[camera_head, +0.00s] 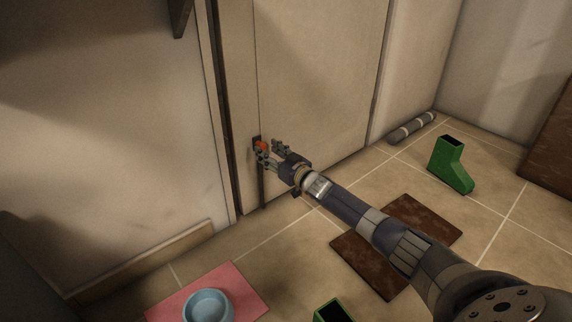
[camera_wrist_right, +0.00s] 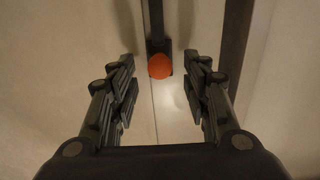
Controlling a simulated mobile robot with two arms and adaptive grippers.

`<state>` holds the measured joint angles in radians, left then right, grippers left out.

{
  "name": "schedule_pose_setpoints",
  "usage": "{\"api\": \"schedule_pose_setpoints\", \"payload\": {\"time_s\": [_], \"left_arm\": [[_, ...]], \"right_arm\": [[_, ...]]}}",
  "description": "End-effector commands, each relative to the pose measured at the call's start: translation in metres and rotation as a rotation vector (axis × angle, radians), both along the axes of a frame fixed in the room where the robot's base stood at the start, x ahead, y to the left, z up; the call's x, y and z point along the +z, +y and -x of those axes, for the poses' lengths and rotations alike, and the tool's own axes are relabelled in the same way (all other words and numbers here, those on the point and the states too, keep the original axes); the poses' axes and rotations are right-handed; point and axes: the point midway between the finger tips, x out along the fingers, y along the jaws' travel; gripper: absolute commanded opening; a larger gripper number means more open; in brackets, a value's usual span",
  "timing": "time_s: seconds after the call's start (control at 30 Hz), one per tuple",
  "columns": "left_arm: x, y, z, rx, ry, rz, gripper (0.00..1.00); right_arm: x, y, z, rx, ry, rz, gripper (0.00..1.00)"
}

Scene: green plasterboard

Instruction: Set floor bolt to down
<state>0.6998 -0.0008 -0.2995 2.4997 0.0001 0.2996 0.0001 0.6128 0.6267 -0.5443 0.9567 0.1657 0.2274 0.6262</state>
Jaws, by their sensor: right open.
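The floor bolt shows as an orange knob (camera_head: 261,146) on a dark vertical bar, low on the pale door (camera_head: 310,80) near its left edge. In the right wrist view the orange knob (camera_wrist_right: 159,66) sits at the end of the dark bolt bar (camera_wrist_right: 156,20). My right gripper (camera_head: 270,151) is at the knob in the head view. In the wrist view its two fingers (camera_wrist_right: 160,80) are apart, one on each side of the knob, with gaps between. The lower part of the bolt is partly hidden by the gripper in the head view. My left gripper is not in view.
Green boots (camera_head: 452,165) and (camera_head: 333,312) stand on the tiled floor. A brown mat (camera_head: 425,215) lies under my right arm. A blue bowl (camera_head: 208,304) is on a pink mat (camera_head: 250,287). A grey roll (camera_head: 412,127) lies by the wall.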

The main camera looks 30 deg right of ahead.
Motion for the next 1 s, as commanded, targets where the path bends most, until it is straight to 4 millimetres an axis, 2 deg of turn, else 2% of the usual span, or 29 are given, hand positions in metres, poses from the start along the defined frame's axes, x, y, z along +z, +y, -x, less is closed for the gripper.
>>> {"api": "schedule_pose_setpoints", "payload": {"time_s": [0.3,0.53,0.73,1.0], "left_arm": [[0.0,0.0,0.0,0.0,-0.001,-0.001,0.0],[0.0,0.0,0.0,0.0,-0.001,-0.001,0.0],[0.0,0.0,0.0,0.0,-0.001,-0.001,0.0],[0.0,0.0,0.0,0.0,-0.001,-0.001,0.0]], "right_arm": [[-0.002,-0.007,0.047,0.001,0.004,0.003,0.44],[-0.002,-0.011,0.076,0.0,0.004,0.001,0.44],[-0.001,-0.012,0.089,0.0,0.003,0.001,0.44],[-0.001,-0.013,0.091,-0.001,0.002,0.001,0.44]]}}
